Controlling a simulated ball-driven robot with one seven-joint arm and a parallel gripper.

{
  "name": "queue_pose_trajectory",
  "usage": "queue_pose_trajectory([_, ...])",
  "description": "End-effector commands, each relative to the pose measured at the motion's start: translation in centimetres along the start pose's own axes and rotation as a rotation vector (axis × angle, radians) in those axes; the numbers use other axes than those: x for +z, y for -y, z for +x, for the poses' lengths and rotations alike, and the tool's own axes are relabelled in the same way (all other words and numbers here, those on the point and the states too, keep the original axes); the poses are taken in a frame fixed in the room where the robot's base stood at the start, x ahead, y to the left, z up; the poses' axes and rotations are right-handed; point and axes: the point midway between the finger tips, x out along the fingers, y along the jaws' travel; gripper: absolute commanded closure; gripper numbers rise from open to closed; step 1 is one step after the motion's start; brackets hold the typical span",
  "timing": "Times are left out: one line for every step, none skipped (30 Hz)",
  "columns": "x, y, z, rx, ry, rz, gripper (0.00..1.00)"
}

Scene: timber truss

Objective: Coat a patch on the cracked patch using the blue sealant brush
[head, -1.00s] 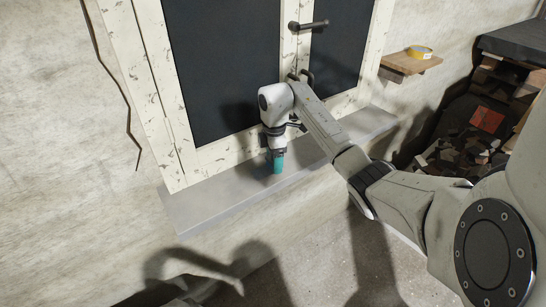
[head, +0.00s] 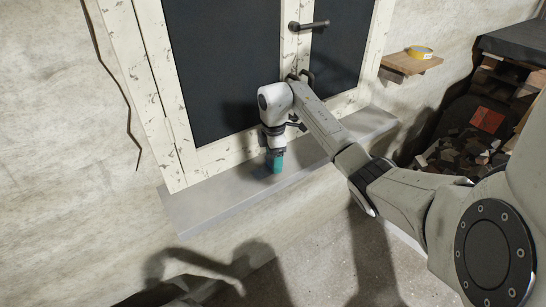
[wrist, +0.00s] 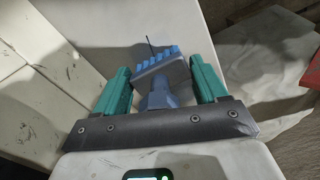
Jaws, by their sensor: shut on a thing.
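The blue sealant brush (wrist: 158,80) stands between the teal fingers of my gripper (wrist: 160,86) in the wrist view, its bristles pointing away from my wrist. My gripper is shut on it. In the head view my gripper (head: 274,168) points down just over the grey window sill (head: 215,195); the brush is hard to make out there. A thin dark line shows by the bristle tips in the wrist view; I cannot tell what it is. A long dark crack (head: 121,95) runs down the plaster wall left of the window, well apart from my gripper.
The window frame (head: 155,65) with flaking paint and dark panes stands behind my gripper. A small wooden shelf (head: 398,66) with a yellow tape roll (head: 421,51) is at the right. Stacked wood and rubble (head: 465,150) lie beyond it.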

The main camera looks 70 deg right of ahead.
Motion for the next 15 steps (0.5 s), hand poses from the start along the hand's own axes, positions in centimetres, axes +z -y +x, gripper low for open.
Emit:
queue_pose_trajectory([0.05, 0.13, -0.01, 0.000, 0.000, 0.000, 0.53])
queue_pose_trajectory([0.06, 0.19, 0.00, 0.000, -0.001, 0.000, 0.53])
queue_pose_trajectory([0.09, 0.28, 0.01, 0.000, -0.001, 0.000, 0.53])
queue_pose_trajectory([0.13, 0.38, 0.01, 0.000, -0.001, 0.000, 0.53])
queue_pose_trajectory([0.16, 0.48, 0.01, 0.000, -0.001, 0.000, 0.53])
queue_pose_trajectory([0.22, 0.64, 0.00, 0.001, -0.001, 0.000, 0.53])
queue_pose_trajectory([0.28, 0.75, 0.00, 0.001, -0.001, 0.000, 0.53])
queue_pose_trajectory([0.33, 0.84, 0.00, 0.001, -0.001, 0.001, 0.53])
queue_pose_trajectory([0.35, 0.89, 0.00, 0.001, -0.001, 0.001, 0.53])
queue_pose_trajectory([0.34, 0.87, -0.01, 0.001, 0.000, 0.001, 0.53])
queue_pose_trajectory([0.31, 0.80, 0.00, 0.001, 0.000, 0.000, 0.53])
queue_pose_trajectory([0.24, 0.67, 0.01, 0.001, 0.000, 0.000, 0.53])
queue_pose_trajectory([0.18, 0.56, 0.02, 0.001, 0.000, 0.000, 0.53])
queue_pose_trajectory([0.13, 0.44, 0.04, 0.001, 0.000, -0.001, 0.53])
queue_pose_trajectory([0.07, 0.28, 0.07, 0.000, 0.001, -0.001, 0.53])
